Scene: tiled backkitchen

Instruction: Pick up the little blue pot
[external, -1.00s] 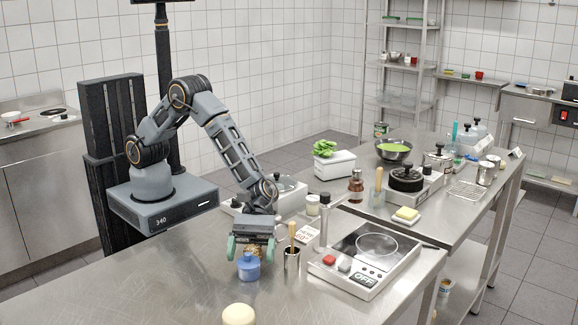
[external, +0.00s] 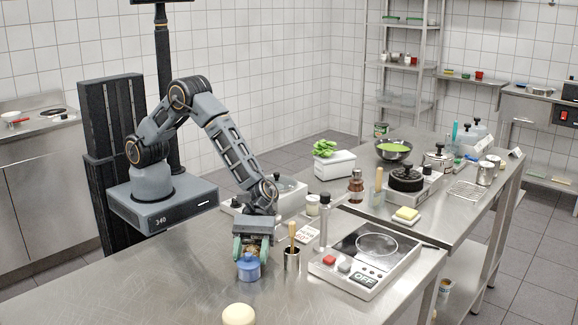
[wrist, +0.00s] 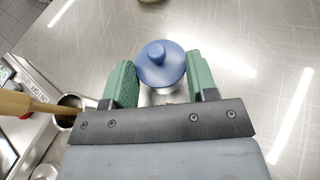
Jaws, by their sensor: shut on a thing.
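The little blue pot (external: 249,268) has a lid with a round knob and stands upright on the steel table (external: 150,285). In the wrist view the pot (wrist: 161,64) sits between the two green fingers of my gripper (wrist: 162,80). My gripper (external: 252,250) comes down from behind the pot and is shut on it. The pot's lower body is partly hidden by the lid in the wrist view. I see no clear gap under the pot.
A metal cup with a wooden-handled tool (external: 292,258) stands close to the right of the pot. A hot plate with a red knob (external: 365,262) lies farther right. A pale round thing (external: 238,314) is at the front edge. The table to the left is clear.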

